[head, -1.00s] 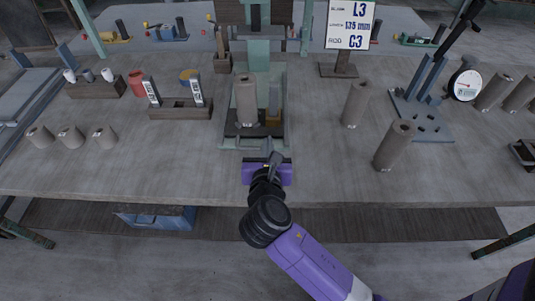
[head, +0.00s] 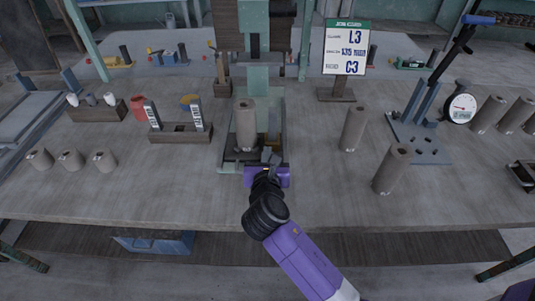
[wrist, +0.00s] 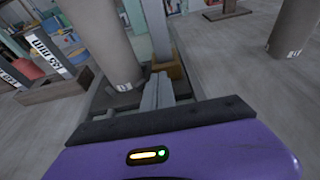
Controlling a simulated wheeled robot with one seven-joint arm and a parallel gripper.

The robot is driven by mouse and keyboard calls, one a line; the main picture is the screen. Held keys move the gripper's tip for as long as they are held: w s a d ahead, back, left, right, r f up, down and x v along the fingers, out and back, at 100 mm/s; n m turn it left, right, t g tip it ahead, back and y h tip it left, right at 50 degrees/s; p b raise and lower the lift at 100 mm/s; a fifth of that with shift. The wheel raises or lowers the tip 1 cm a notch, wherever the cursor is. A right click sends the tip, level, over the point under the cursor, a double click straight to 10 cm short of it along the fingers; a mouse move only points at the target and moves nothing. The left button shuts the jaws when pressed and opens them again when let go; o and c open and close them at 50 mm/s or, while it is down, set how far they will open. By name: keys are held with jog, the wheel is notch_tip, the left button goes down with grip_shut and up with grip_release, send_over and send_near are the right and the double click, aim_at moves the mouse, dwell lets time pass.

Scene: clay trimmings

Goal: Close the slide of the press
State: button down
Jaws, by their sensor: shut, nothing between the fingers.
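The press (head: 256,75) is a pale green upright frame with a low base at the middle of the table. A tall grey-brown clay cylinder (head: 245,125) stands upright on a dark plate in its base, which seems to be the slide. My gripper (head: 269,156) is at the front edge of the base, fingers pointing into it. In the wrist view, my gripper (wrist: 157,92) is shut and empty. Its fingers are right of the cylinder (wrist: 103,45) and point at a small brown block (wrist: 168,73). Whether they touch the block or slide I cannot tell.
Two clay cylinders (head: 353,128) stand right of the press, near a blue stand (head: 424,140) with a dial. A sign (head: 346,52) reads L3 and C3.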

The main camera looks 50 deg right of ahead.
jog(key=shift+w+d+r+p, duration=0.15)
jog(key=shift+w+d+p, duration=0.2)
jog(key=shift+d, duration=0.2)
jog(key=w+d+p, duration=0.1)
jog(key=w+d, duration=0.3)
jog(key=d, duration=0.1)
jog(key=w+d+p, duration=0.2)
jog(key=w+d, duration=0.1)
jog(key=d, duration=0.2)
jog(key=w+d+p, duration=0.1)
jog(key=w+d, duration=0.3)
jog(key=shift+w+d, duration=0.3)
jog(key=shift+d, duration=0.1)
jog(key=shift+w+d, duration=0.15)
jog(key=shift+r, duration=0.15)
